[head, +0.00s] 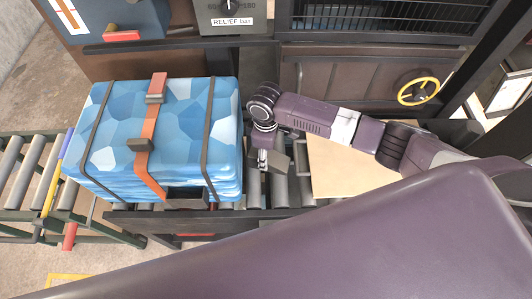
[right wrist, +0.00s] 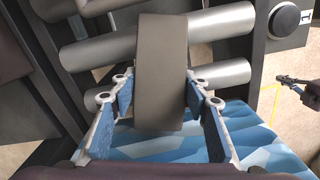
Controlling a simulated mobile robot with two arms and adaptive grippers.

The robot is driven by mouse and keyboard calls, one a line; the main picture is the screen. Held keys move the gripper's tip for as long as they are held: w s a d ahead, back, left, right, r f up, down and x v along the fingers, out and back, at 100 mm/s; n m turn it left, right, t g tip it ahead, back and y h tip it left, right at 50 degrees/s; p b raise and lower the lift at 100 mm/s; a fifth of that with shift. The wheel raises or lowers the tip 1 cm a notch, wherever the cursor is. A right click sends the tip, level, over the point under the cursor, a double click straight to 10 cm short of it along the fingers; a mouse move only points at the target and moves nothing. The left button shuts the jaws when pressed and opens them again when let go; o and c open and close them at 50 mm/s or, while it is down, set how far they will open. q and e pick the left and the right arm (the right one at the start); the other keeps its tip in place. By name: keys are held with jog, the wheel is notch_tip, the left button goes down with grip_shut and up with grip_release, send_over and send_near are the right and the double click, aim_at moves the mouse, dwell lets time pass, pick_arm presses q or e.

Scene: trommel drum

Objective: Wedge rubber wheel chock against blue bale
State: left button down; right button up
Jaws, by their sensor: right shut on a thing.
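The blue bale (head: 185,122), faceted in light and dark blues, sits on the roller conveyor at left in the head view. Black straps and an orange strap bind it. Part of its blue surface (right wrist: 150,148) shows low in the right wrist view. My right gripper (right wrist: 160,88) is shut on the grey rubber chock (right wrist: 160,55). In the head view the chock (head: 280,162) is just right of the bale's right side, above or on the rollers. I cannot tell whether it touches either. A dark pronged shape at the wrist view's right edge may be my left gripper (right wrist: 294,81).
Bare rollers (head: 298,185) lie right of the bale, followed by a tan board (head: 345,165). Another roller section (head: 30,170) extends left.

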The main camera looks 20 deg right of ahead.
jog(key=shift+f, duration=0.1)
jog(key=o, duration=1.6)
notch_tip(320, 180, up, 12)
